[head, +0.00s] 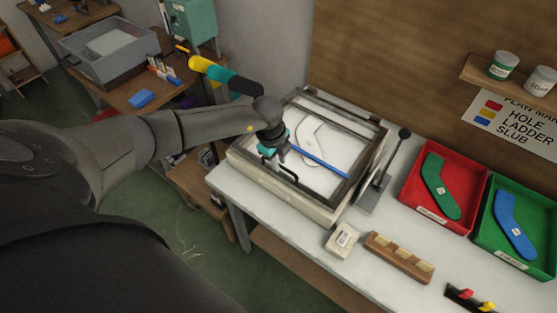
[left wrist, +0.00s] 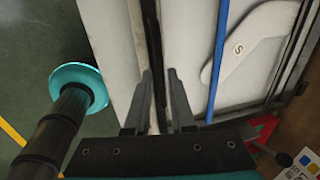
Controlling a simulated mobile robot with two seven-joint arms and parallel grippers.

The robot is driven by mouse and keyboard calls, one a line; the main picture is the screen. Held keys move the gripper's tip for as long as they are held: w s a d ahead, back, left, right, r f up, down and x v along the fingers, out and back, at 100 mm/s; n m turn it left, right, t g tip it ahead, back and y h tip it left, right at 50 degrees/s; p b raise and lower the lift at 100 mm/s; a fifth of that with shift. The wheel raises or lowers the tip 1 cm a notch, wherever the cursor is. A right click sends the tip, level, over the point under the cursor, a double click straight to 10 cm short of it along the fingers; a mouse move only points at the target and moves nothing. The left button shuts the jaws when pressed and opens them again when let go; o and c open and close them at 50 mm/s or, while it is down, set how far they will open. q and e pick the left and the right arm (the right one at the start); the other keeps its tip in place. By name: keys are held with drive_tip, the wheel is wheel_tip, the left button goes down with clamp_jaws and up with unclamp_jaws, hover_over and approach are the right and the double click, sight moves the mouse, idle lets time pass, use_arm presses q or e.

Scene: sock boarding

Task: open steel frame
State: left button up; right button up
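The steel frame (head: 361,163) is a dark rectangular frame lying on a pale box-like base (head: 283,192) on the white bench. Inside it are a white panel with a pale sock-shaped board (left wrist: 243,46) marked S and a blue strip (head: 318,161). My left gripper (head: 284,166) is at the frame's near left side. In the left wrist view its fingers (left wrist: 161,85) are apart, with a dark frame bar (left wrist: 153,35) running between them. I cannot tell whether they touch the bar. My right gripper is out of view.
A dark upright lever (head: 388,165) stands right of the frame. Red (head: 413,208) and green (head: 486,232) trays hold sock-shaped boards. A small white block (head: 342,240) and a wooden block (head: 398,257) lie in front. A wooden wall stands behind the bench.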

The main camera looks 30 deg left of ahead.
use_arm(q)
clamp_jaws()
idle(1.0)
